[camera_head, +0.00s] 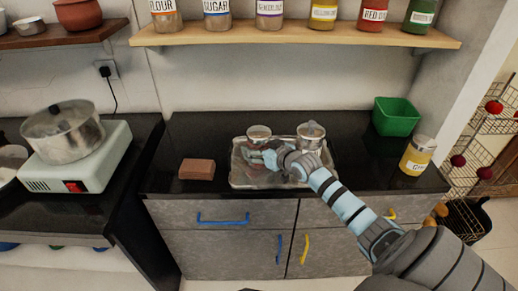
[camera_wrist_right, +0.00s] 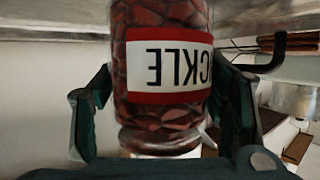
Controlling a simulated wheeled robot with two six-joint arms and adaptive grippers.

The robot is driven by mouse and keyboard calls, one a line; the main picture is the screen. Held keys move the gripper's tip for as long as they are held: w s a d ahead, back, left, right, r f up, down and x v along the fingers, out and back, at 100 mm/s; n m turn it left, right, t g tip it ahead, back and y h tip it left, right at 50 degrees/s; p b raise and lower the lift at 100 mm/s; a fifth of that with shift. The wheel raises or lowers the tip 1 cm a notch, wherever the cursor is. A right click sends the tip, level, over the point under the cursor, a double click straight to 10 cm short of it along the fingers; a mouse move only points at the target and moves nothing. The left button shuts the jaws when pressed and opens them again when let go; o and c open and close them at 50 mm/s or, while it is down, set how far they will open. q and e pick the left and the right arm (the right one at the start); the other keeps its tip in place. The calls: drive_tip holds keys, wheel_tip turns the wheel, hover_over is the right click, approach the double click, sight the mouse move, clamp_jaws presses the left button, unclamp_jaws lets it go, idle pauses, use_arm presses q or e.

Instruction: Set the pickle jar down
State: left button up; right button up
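The pickle jar (camera_wrist_right: 165,75) fills the middle of the right wrist view, with dark red contents and a white and red label that shows upside down there. My right gripper (camera_wrist_right: 163,85) has one finger on each side of the jar, with the fingertips against its sides. In the head view the right gripper (camera_head: 268,158) is at the jar (camera_head: 258,133), over the left part of the metal tray (camera_head: 240,182). Whether the jar's base touches the tray is hidden. My left gripper is not in view.
A metal container (camera_head: 310,132) stands in the tray's right part. A brown block (camera_head: 197,169) lies left of the tray. A spice shelf (camera_head: 295,38) runs above. Counter (camera_head: 220,130) behind the block is clear.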

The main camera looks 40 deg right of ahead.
drive_tip(key=o, duration=0.3)
drive_tip(key=shift+o, duration=0.2)
drive_tip(key=shift+r, duration=0.1)
drive_tip(key=shift+s+r, duration=0.15)
drive_tip(key=shift+s, duration=0.05)
drive_tip(key=p+v, duration=0.7)
drive_tip(key=v, duration=0.4)
drive_tip(key=shift+s, duration=0.3)
